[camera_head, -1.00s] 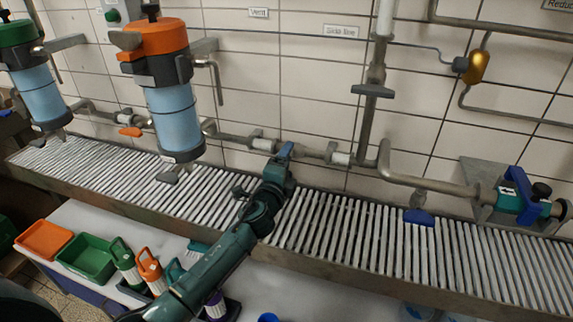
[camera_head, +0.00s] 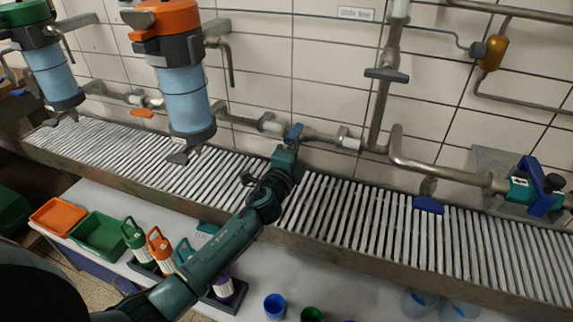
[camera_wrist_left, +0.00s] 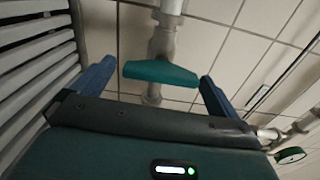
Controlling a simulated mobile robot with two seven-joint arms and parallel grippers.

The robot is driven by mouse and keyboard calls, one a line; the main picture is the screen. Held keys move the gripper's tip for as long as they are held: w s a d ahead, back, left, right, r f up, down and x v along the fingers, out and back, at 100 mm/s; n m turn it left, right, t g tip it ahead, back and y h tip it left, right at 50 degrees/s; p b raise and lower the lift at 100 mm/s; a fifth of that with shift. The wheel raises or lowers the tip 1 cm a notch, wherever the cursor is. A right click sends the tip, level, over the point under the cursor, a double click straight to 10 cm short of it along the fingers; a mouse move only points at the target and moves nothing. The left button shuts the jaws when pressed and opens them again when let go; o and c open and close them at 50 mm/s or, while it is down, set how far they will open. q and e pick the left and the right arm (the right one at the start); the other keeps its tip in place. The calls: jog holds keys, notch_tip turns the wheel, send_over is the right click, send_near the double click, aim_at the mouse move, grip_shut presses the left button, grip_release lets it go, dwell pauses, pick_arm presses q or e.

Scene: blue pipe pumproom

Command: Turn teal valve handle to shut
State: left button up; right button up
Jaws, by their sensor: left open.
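The teal valve handle (camera_wrist_left: 160,73) shows in the left wrist view as a flat crosswise bar on a grey pipe fitting. It lies between the two blue fingers of my left gripper (camera_wrist_left: 157,78), with a visible gap on each side; I cannot tell its exact depth. In the head view my left gripper (camera_head: 296,131) is at the wall pipe, above the slatted grate, and the teal handle is hidden behind it. The gripper is open and holds nothing. My right gripper is not in view.
A wall pipe (camera_head: 410,165) runs above the slatted grate (camera_head: 345,215). A blue handle (camera_head: 428,205), a grey handle (camera_head: 387,75) and an orange handle (camera_head: 142,113) are nearby. Blue filter housings (camera_head: 186,95) hang at left. A table below holds bottles, trays (camera_head: 98,235) and cups (camera_head: 274,305).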

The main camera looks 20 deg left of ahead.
pick_arm(q)
jog(key=s, duration=1.2)
jog(key=shift+a, duration=0.25)
jog(key=shift+s, duration=0.1)
